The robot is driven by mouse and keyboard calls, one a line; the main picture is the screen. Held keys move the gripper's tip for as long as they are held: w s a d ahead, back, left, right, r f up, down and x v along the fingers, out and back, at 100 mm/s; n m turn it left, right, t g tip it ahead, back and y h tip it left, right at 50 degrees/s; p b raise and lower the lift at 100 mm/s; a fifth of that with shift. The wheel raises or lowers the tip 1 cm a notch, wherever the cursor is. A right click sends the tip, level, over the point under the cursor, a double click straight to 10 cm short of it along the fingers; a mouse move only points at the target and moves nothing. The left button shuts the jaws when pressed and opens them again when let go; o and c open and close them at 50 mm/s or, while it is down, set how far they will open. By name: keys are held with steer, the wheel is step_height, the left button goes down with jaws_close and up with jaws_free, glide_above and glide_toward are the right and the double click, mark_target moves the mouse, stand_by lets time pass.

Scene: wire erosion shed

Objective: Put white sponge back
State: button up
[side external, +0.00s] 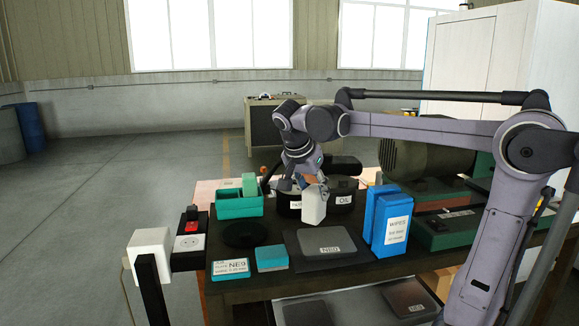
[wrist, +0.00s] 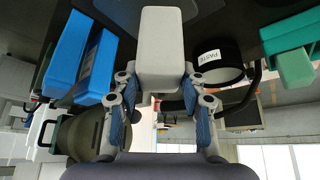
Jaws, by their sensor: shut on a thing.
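The white sponge (side external: 313,206) is an upright pale block in the side view, held by its upper end. My gripper (side external: 309,184) is shut on it. In the wrist view the sponge (wrist: 162,48) reaches out from between my gripper's fingers (wrist: 162,92). It appears to hang above the bench, in front of the black tubs and behind the dark grey labelled plate (side external: 318,244). I cannot tell its exact height. It hides part of the tubs.
Black tubs labelled paste (wrist: 215,62) and oil (side external: 342,200) stand behind the sponge. Blue wipes boxes (side external: 396,222) stand to the right.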

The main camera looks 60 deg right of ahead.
steer(key=w+a+n+t+y, duration=0.3)
steer(key=w+a+n, duration=0.1)
steer(key=a+n, duration=0.5)
steer(key=w+a+n+t+y, duration=0.3)
steer(key=a+n, duration=0.5)
steer(key=a, duration=0.2)
steer(key=w+d+m+g+h, duration=0.1)
steer(key=w+d+m+h, duration=0.2)
steer(key=w+d+m, duration=0.3)
steer(key=w+d, duration=0.3)
steer(key=d, duration=0.1)
steer(key=shift+d+f, duration=0.35)
steer(key=shift+f, duration=0.05)
steer(key=shift+w, duration=0.15)
steer(key=shift+w+d+f, duration=0.5)
steer(key=shift+w+d, duration=1.15)
steer(key=shift+w, duration=0.8)
steer(key=shift+w+d+f, duration=0.5)
steer(key=shift+w+d, duration=1.15)
steer(key=shift+w, duration=0.85)
steer(key=shift+w+d+f, duration=0.5)
steer(key=shift+w+d, duration=1.15)
steer(key=shift+w, duration=0.8)
steer(key=shift+f, duration=0.25)
steer(key=o, duration=1.1)
